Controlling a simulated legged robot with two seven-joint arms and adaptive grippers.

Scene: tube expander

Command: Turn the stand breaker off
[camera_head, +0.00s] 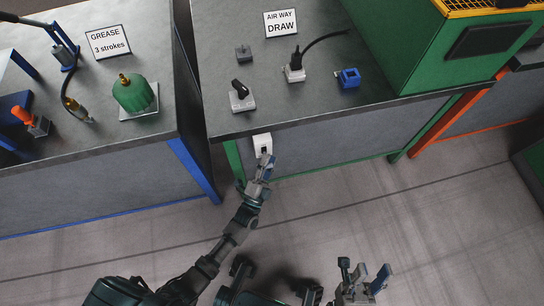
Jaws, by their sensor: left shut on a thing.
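The stand breaker (262,141) is a small white box with a dark middle, on the front face of the middle grey stand just below its top edge. My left gripper (264,161) is at the lower part of the breaker and shut on it. The fingers cover that lower part, so the position of its switch cannot be told. My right gripper (363,270) is low in the picture, over the floor, with its fingers apart and nothing between them.
The middle stand (214,90) holds a black-handled switch (241,97), a plug with a black cable (295,71), a blue part (348,78) and a green machine (412,50). A grease table (160,60) stands at left. The floor (320,215) in front is clear.

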